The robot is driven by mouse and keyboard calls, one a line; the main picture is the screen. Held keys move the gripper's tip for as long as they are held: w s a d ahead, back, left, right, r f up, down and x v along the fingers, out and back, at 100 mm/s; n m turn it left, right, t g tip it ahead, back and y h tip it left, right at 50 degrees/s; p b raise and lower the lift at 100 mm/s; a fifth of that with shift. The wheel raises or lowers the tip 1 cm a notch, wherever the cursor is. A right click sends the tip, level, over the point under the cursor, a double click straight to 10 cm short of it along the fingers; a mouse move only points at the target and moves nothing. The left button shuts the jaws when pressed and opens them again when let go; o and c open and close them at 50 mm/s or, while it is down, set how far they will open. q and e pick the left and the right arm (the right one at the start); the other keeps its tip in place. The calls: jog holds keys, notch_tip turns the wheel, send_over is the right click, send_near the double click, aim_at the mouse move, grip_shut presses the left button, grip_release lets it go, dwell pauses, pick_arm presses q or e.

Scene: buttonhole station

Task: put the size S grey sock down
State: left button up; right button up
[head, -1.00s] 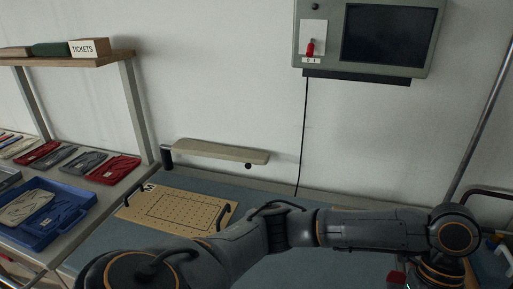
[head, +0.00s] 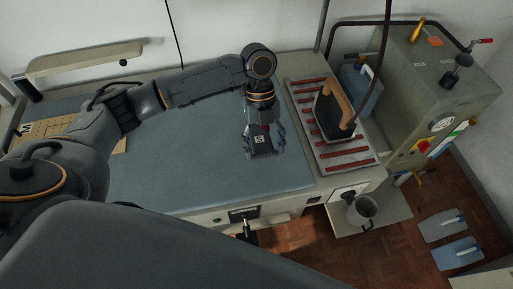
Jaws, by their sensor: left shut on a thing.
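My left gripper (head: 264,140) is at the right part of the blue-grey table top (head: 205,165). It is shut on a dark grey flat thing with a small white label, the size S grey sock (head: 262,151). The gripper covers part of the sock. The sock is over or on the table top near its right end; I cannot tell whether it touches the surface. My right gripper is not in view.
An iron (head: 334,110) stands on a red-striped rest (head: 345,158) right of the table top. A grey machine box (head: 432,85) and a blue tank (head: 362,88) are farther right. A tan perforated board (head: 42,130) lies at the left. The table's middle front is clear.

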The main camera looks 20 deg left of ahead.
aim_at(257, 144)
pick_arm(q)
jog(key=shift+w+a+f, duration=0.15)
jog(key=shift+a+f, duration=0.3)
jog(key=shift+f, duration=0.1)
jog(key=shift+w+a+f, duration=0.15)
jog(key=shift+a+f, duration=0.25)
jog(key=shift+f, duration=0.15)
jog(key=f+p, duration=0.2)
jog(key=f, duration=0.1)
jog(key=shift+a, duration=0.3)
jog(key=shift+f, duration=0.4)
jog(key=shift+f, duration=0.15)
jog(key=o, duration=0.9)
